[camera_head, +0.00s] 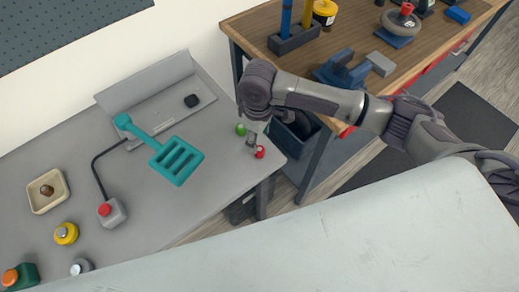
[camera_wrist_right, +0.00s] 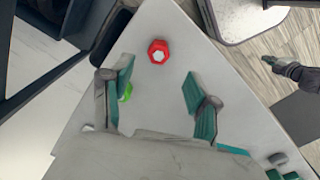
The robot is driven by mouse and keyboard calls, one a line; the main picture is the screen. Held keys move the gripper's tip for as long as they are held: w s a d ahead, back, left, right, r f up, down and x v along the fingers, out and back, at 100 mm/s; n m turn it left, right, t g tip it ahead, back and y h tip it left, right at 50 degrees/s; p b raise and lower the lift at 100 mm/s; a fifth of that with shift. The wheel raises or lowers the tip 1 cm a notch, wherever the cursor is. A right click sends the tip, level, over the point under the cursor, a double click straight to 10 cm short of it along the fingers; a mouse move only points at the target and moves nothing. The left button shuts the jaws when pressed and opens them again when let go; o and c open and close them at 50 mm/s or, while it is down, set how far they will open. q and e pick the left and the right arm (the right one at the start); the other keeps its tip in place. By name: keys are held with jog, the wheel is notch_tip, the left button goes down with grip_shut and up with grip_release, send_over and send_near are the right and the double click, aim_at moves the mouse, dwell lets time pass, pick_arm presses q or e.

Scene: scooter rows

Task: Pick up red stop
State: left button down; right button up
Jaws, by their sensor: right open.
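A small red stop (camera_head: 260,152) with a pale centre lies near the right corner of the grey table. In the right wrist view the red stop (camera_wrist_right: 158,51) looks six-sided and stands clear, just beyond the fingertips. My right gripper (camera_head: 252,143) points down over that corner, close to the red stop. In the wrist view the right gripper (camera_wrist_right: 159,70) has its teal fingers spread apart with nothing between them. A green round piece (camera_head: 241,129) lies beside it; in the wrist view the green piece (camera_wrist_right: 126,92) is partly hidden by the left-hand finger.
The grey table (camera_head: 215,180) also holds a teal slotted turner (camera_head: 177,160), a grey box with a red button (camera_head: 110,212), a cream tray (camera_head: 48,190) and a yellow piece (camera_head: 66,234). A wooden workbench (camera_head: 350,35) with tools stands at the right.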

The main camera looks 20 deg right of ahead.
aim_at(260, 149)
jog(key=shift+d+f+p, duration=0.2)
jog(key=shift+f+p, duration=0.4)
jog(key=shift+f, duration=2.35)
jog(key=c, duration=1)
jog(key=shift+r, duration=0.1)
jog(key=shift+c, duration=0.2)
